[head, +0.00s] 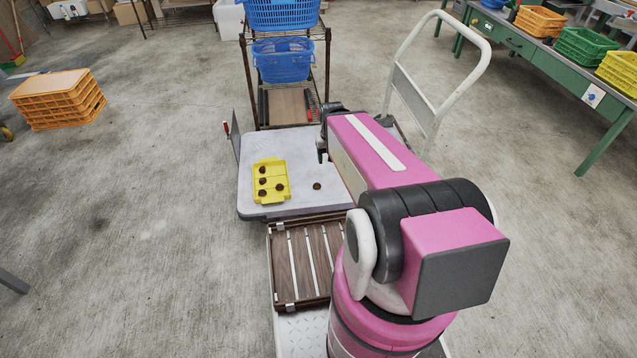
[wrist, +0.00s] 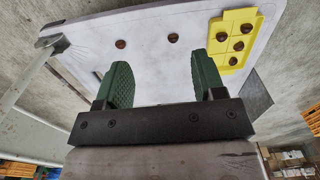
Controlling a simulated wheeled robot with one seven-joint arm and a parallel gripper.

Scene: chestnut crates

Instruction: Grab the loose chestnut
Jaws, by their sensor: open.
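A loose brown chestnut (head: 317,186) lies on the pale platform to the right of the yellow crate (head: 285,181). In the wrist view, a chestnut (wrist: 173,38) lies between that crate (wrist: 256,38) and a second loose chestnut-like thing (wrist: 120,44) farther left. My arm seems to hide the second one in the head view. Several chestnuts sit inside the crate. My gripper (wrist: 161,68) is open, its green fingers wide apart with nothing between them. Both loose pieces appear beyond the fingertips, apart from them. The head view does not show the fingers clearly.
The pale platform (head: 262,144) has bare room around the loose chestnut. A metal rack with blue baskets (head: 283,62) stands behind it. A white cart handle (head: 470,85) rises at right. A slatted wooden panel (head: 300,262) lies in front, and orange crates (head: 62,100) stand left.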

